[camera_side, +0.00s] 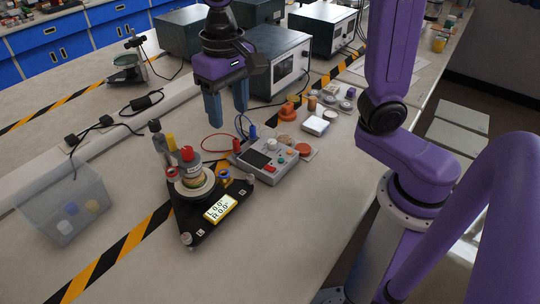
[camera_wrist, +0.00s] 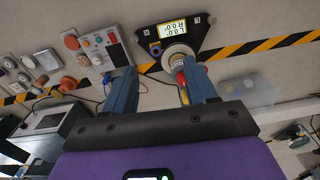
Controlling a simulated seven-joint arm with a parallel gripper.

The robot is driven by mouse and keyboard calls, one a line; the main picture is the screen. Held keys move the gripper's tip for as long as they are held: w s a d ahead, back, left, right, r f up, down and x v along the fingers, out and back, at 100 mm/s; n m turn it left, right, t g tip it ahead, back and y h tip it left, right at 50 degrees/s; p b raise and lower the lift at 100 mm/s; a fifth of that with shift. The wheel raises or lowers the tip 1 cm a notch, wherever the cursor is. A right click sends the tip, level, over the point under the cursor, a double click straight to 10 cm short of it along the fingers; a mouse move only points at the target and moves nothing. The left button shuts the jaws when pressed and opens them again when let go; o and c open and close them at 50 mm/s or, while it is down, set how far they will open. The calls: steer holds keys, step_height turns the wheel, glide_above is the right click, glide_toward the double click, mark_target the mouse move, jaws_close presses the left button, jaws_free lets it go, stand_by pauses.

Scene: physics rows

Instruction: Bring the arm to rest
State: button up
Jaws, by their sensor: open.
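My gripper (camera_side: 229,108) has two blue fingers. It is open and empty, and hangs above the bench in the side view. In the wrist view the gap between its fingertips (camera_wrist: 164,82) shows bare bench and part of the device behind. The black triangular device (camera_side: 190,227) stands below and to the left of the gripper, apart from it. My purple arm stands at the right of the side view.
A grey control box (camera_side: 268,160) with buttons sits below the gripper, wired to the device. Small weights and pucks (camera_side: 316,125) lie to its right. Grey instrument boxes (camera_side: 278,62) stand behind. A clear bin (camera_side: 65,207) is at the left. The front bench is clear.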

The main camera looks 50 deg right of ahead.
steer(key=s+d+f+n, duration=0.3)
steer(key=s+d+n, duration=0.2)
steer(key=s, duration=0.4)
steer(key=s+d+f+n, duration=0.4)
steer(key=s+d+n, duration=0.2)
steer(key=s+n, duration=0.2)
steer(key=shift+s+d+f, duration=0.2)
steer(key=shift+s+d, duration=0.05)
steer(key=shift+s, duration=0.65)
